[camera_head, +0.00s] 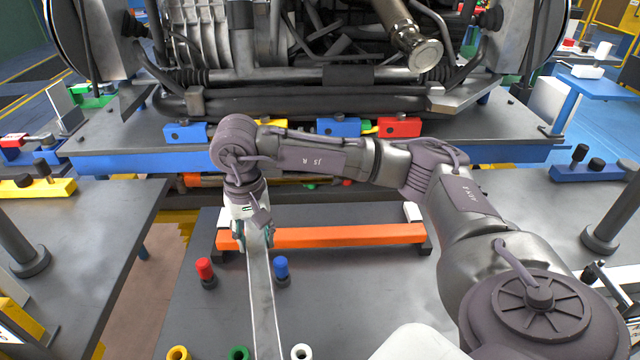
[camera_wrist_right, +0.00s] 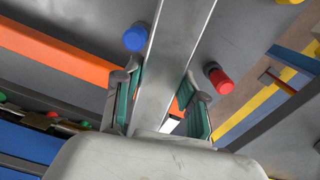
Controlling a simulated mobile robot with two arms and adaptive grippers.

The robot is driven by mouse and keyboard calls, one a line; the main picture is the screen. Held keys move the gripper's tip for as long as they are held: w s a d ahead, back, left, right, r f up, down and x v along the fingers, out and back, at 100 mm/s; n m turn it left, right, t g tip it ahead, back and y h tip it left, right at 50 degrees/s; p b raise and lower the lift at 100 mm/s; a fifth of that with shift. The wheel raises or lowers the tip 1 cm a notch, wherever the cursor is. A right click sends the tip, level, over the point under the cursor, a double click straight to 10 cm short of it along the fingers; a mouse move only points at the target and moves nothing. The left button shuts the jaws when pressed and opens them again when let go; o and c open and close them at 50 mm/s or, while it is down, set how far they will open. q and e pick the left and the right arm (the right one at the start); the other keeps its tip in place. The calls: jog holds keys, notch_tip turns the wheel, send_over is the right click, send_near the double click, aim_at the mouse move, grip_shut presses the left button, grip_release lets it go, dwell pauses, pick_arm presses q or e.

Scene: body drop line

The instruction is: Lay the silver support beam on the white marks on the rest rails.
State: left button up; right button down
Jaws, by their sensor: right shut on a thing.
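The silver support beam (camera_head: 262,305) runs from my right gripper toward the bottom edge of the head view. My right gripper (camera_head: 254,236) is shut on the beam near its far end. In the right wrist view the beam (camera_wrist_right: 176,65) passes between the two green-padded fingers. An orange rail (camera_head: 340,236) lies crosswise at the gripper, and the beam's far end is over its left part. A white patch (camera_head: 412,212) shows at the rail's right end. Another white patch (camera_wrist_right: 171,126) shows beside the beam in the wrist view. Whether the beam touches the rail cannot be told.
A red-topped peg (camera_head: 205,270) and a blue-topped peg (camera_head: 281,268) stand either side of the beam. A vehicle underbody assembly (camera_head: 330,75) fills the back. Dark side tables flank the middle.

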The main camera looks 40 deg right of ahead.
aim_at(319, 222)
jog(key=w+d+m, duration=0.1)
jog(key=d+m, duration=0.2)
jog(key=w+d+m, duration=0.1)
jog(key=d+m, duration=0.2)
jog(key=w+d+r+m, duration=0.1)
jog(key=w+d+m, duration=0.1)
jog(key=d+m, duration=0.1)
jog(key=shift+d+m, duration=0.3)
jog(key=shift+d, duration=0.1)
pick_arm(q)
jog(key=shift+w+d+r, duration=0.1)
jog(key=shift+w+r, duration=0.05)
jog(key=shift+w, duration=0.1)
pick_arm(e)
jog(key=d+m, duration=1)
jog(key=d, duration=0.1)
jog(key=shift+w+d+r, duration=0.2)
jog(key=shift+w+r, duration=0.1)
jog(key=shift+r, duration=0.15)
pick_arm(q)
jog(key=shift+s, duration=0.1)
